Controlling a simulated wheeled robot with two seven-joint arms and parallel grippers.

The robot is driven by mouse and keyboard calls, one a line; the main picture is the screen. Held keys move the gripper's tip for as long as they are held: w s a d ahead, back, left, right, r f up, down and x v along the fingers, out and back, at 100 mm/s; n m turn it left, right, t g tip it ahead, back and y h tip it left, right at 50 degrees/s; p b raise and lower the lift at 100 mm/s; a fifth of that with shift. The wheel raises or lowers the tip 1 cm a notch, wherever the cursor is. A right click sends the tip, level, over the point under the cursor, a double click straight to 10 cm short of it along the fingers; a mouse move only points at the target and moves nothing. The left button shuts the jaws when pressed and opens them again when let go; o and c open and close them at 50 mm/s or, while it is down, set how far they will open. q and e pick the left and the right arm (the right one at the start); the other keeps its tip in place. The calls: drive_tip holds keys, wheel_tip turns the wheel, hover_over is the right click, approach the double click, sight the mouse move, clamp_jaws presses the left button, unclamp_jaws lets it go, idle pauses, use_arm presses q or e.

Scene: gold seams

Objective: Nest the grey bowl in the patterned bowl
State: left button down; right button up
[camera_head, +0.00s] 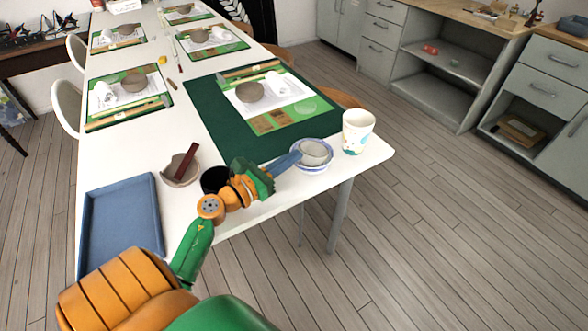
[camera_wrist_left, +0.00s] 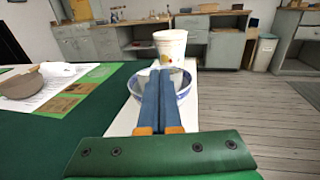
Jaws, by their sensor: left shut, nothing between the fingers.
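The grey bowl (camera_head: 315,152) sits inside the blue-and-white patterned bowl (camera_head: 312,168) near the table's right front corner. In the left wrist view the patterned bowl (camera_wrist_left: 184,92) shows behind the fingers, which hide much of the grey bowl (camera_wrist_left: 146,73). My left gripper (camera_head: 297,156) is shut and empty, its blue fingertips at the left rim of the bowls. The same gripper (camera_wrist_left: 160,72) points at the bowls in the wrist view. I cannot tell whether the fingertips touch the grey bowl. My right gripper is not in view.
A white patterned cup (camera_head: 357,132) stands just right of the bowls, near the table edge. A black cup (camera_head: 215,180) is beside my left wrist. A brown bowl (camera_head: 178,170) and a blue tray (camera_head: 121,222) lie left. A green mat (camera_head: 222,121) lies behind.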

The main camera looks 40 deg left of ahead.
sight(299, 163)
use_arm(q)
wheel_tip(299, 163, down, 2)
drive_tip(key=shift+f+b, duration=0.2)
drive_tip(key=shift+b, duration=0.1)
drive_tip(key=shift+w+d+r+p, duration=0.1)
drive_tip(key=shift+w+r+p, duration=0.15)
drive_tip(key=shift+w+p, duration=0.1)
drive_tip(key=shift+w+f, duration=0.1)
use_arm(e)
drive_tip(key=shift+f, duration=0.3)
use_arm(q)
drive_tip(key=shift+w+d+b, duration=0.1)
drive_tip(key=shift+w+b, duration=0.25)
drive_tip(key=shift+w, duration=0.5)
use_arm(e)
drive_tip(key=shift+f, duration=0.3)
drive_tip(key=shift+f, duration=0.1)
